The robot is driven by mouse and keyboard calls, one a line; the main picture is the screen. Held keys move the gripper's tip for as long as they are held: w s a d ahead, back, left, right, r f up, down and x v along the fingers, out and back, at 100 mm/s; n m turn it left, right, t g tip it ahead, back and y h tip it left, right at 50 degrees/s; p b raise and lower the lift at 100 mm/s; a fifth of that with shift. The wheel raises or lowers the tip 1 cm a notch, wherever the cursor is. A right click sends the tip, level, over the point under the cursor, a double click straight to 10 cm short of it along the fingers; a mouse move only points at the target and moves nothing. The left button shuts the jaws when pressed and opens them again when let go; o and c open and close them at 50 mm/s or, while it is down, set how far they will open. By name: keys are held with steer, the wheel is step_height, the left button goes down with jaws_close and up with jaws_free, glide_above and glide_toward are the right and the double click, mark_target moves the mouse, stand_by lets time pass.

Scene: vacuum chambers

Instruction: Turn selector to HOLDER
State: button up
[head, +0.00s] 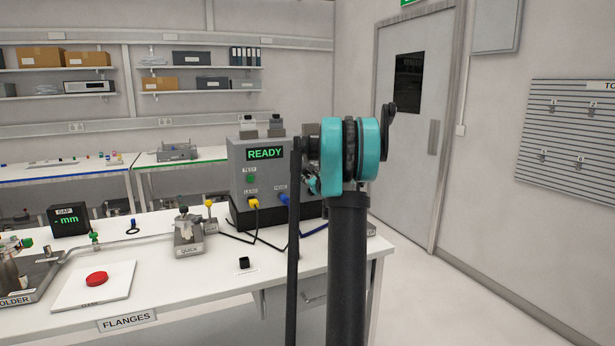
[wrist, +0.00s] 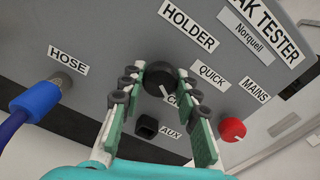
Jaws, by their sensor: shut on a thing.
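The selector is a round black knob (wrist: 158,77) on the grey leak tester panel in the wrist view. A white mark on it points down toward a label starting "CH", partly covered by a finger. The HOLDER label (wrist: 188,25) is above the knob and the QUICK label (wrist: 212,77) is to its right. My gripper (wrist: 162,72) has its fingers on either side of the knob and is shut on it. In the head view the leak tester (head: 240,180) shows READY in green, and my arm hides the selector.
Beside the knob are a blue HOSE plug (wrist: 38,100), a black AUX socket (wrist: 146,126) and a red MAINS knob (wrist: 232,130). Cables (head: 232,237) run over the white bench (head: 200,290). A red button (head: 97,279) and QUICK fitting (head: 188,235) stand left of my arm.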

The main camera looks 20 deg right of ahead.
steer(key=n, duration=0.3)
steer(key=shift+n, duration=0.4)
steer(key=n, duration=0.3)
steer(key=shift+n, duration=0.3)
steer(key=n, duration=0.3)
steer(key=shift+n, duration=0.4)
steer(key=n, duration=0.3)
steer(key=shift+n, duration=0.3)
steer(key=n, duration=0.4)
steer(key=shift+n, duration=2.5)
